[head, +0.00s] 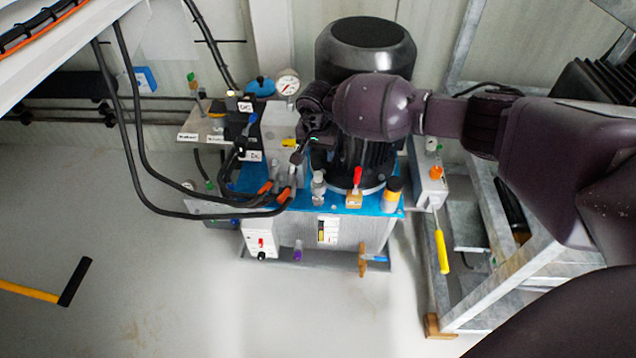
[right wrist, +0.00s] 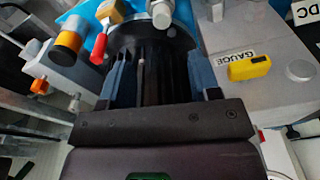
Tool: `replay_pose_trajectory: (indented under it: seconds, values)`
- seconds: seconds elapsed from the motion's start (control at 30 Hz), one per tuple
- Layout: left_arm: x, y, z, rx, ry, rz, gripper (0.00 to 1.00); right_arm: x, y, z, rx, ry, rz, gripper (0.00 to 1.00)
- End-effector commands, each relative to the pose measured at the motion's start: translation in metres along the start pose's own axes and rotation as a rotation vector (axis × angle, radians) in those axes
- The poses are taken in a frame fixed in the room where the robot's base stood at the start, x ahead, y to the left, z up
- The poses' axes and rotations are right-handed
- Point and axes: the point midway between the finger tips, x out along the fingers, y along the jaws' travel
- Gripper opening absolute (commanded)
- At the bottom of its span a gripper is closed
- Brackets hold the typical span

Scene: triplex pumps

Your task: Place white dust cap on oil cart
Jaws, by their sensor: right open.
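A wheel-less-looking hydraulic unit with a blue top plate (head: 230,188), grey tank (head: 290,232) and black motor (head: 366,45) stands mid-view; I cannot tell whether it is the oil cart. I cannot make out a white dust cap in either view. My right gripper (head: 308,142) is over the unit, beside the motor, coming from the right. In the right wrist view its two fingers (right wrist: 160,78) are apart, with the black motor ribs behind them and nothing visibly held. My left gripper is not in view.
Black hoses (head: 135,150) loop down to the unit's left. A red-handled valve (head: 355,190) and orange-topped filler (head: 393,192) stand on its front edge. A yellow block (right wrist: 249,67) sits by a GAUGE label. A metal frame (head: 510,282) stands right. The left floor is mostly clear.

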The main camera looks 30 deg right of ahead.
Motion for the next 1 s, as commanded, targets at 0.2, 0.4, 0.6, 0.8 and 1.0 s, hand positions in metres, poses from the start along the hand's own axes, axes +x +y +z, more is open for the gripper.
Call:
replay_pose_trajectory:
  seconds: [0.2, 0.4, 0.6, 0.8, 1.0]
  values:
    - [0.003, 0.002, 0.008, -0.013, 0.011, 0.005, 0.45, 0.033, 0.002, 0.003, -0.002, -0.007, 0.013, 0.57]
    - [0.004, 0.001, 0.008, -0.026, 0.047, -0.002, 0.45, 0.055, 0.002, 0.002, -0.002, -0.004, 0.011, 0.57]
    - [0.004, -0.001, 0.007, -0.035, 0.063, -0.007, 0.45, 0.064, 0.0, 0.002, -0.002, -0.003, 0.008, 0.57]
    - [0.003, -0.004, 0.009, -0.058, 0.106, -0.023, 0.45, 0.096, -0.002, 0.006, -0.001, -0.008, 0.012, 0.57]
    - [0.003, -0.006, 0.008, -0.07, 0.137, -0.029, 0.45, 0.109, -0.002, 0.003, -0.001, -0.003, 0.008, 0.57]
